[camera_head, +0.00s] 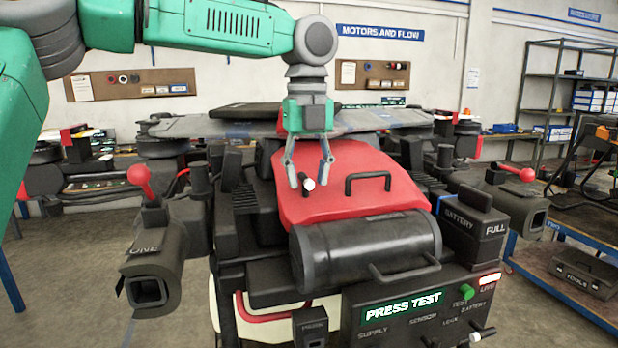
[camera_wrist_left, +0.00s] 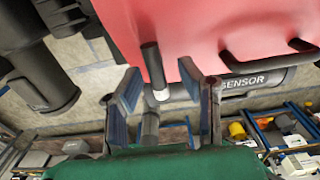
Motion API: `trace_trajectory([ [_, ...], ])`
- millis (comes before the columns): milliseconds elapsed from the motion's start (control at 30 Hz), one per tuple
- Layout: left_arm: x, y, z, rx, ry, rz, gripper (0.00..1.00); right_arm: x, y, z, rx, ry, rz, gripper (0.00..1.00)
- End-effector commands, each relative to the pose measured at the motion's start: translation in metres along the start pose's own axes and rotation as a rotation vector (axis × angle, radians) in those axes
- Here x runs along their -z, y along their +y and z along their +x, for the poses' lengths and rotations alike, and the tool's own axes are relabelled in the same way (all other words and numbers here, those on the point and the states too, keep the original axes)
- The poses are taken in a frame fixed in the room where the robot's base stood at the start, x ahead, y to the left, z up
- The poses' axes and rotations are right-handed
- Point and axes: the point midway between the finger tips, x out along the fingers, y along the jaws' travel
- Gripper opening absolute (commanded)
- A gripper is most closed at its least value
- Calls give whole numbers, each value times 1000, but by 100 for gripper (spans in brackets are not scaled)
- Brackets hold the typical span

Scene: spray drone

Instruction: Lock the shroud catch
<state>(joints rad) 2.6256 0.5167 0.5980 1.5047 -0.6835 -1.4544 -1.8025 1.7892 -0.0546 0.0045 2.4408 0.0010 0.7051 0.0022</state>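The red shroud (camera_head: 352,180) covers the middle of the drone, with a black handle (camera_head: 368,184) on it. The shroud catch (camera_head: 308,184), a short black lever with a white tip, stands at the shroud's left side. My left gripper (camera_head: 309,176) points down over the catch, one finger on each side. In the left wrist view the catch (camera_wrist_left: 154,68) shows between the two parted fingers (camera_wrist_left: 160,88), with gaps on both sides; no clear contact shows. The shroud (camera_wrist_left: 190,25) fills the top there. My right gripper is not in view.
A black cylinder (camera_head: 365,248) lies in front of the shroud, above the PRESS TEST panel (camera_head: 403,305). Red-knobbed levers stand left (camera_head: 140,175) and right (camera_head: 527,174). A battery block (camera_head: 472,225) sits right of the shroud. A blue cart (camera_head: 575,280) stands at the right.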

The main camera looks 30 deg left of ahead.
Motion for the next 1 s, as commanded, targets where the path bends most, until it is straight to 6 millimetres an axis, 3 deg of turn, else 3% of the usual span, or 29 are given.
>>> trace_trajectory([
  [167, -1, 0, 0, 0, 1, -1, 33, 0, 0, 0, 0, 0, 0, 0],
  [200, -1, 0, 0, 0, 1, -1, 19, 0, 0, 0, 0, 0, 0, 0],
  [267, -1, 0, 0, 0, 1, -1, 0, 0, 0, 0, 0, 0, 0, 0],
  [467, -1, 0, 0, -1, 0, -5, 0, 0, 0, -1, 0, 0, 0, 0],
  [667, -1, 0, -3, -1, -2, -121, 0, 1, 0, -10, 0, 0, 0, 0],
  [1000, -1, -1, -2, 3, -5, -762, 0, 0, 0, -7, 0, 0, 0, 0],
])
